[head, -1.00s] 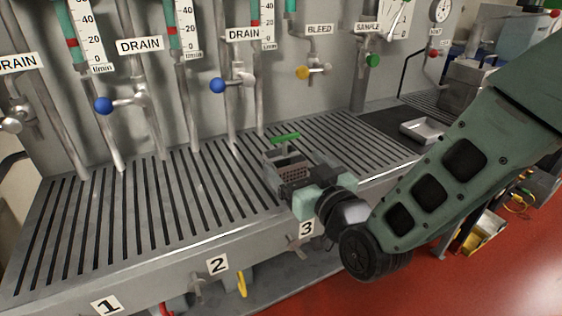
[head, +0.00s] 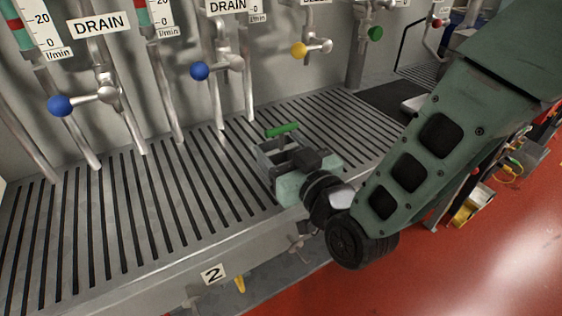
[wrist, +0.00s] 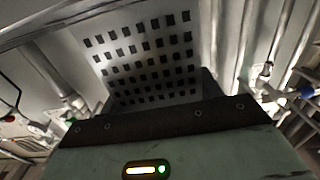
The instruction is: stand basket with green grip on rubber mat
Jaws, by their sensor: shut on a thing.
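The basket (head: 268,153) is a small grey metal box with a green grip (head: 282,130) on top. It is at my gripper, over the slatted bench top in the head view. Its perforated metal face (wrist: 148,52) fills the upper middle of the wrist view. My gripper (head: 289,163) is shut on the basket, and its pale green body hides the near part. I cannot tell whether the basket touches the slats. A black mat (head: 383,102) lies flat at the back right of the bench, partly hidden by my arm.
Pipes with a blue-knobbed valve (head: 199,71) and a yellow-knobbed valve (head: 299,49) stand along the back wall. The slatted top (head: 130,210) left of the basket is clear.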

